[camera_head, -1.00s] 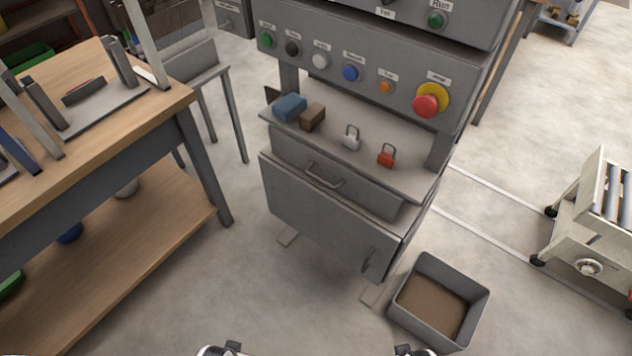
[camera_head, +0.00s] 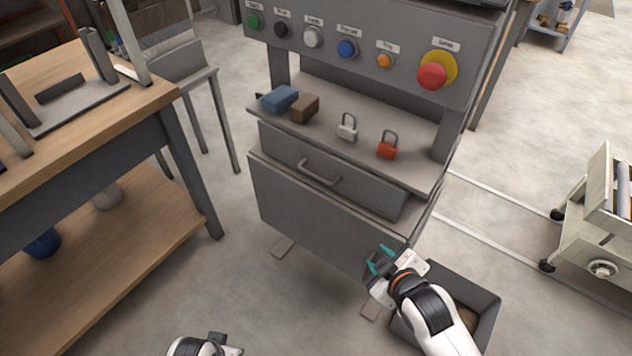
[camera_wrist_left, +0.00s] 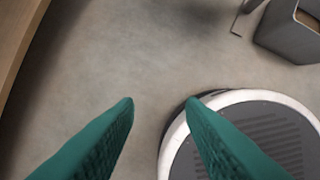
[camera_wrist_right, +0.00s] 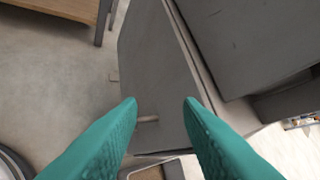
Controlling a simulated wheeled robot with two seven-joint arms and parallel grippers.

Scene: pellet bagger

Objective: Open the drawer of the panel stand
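The grey panel stand (camera_head: 310,212) is in the middle of the head view. Its drawer (camera_head: 352,189) sits below the shelf, with a curved metal bar handle (camera_head: 319,173), and looks shut. My right gripper (camera_head: 380,260) is in front of the stand's lower right part, below and right of the drawer handle. Its teal fingers are apart and empty; the right wrist view also shows them apart (camera_wrist_right: 160,103). My left gripper's wrist shows at the bottom edge of the head view. In the left wrist view its fingers (camera_wrist_left: 160,103) are apart over the floor.
The stand's shelf (camera_head: 355,158) carries a blue block (camera_head: 280,98), a brown block (camera_head: 304,108), a white padlock (camera_head: 347,128) and a red padlock (camera_head: 387,146). A grey bin (camera_head: 482,300) stands behind my right arm. A wooden workbench (camera_head: 150,95) is at left, a cart (camera_head: 600,225) at right.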

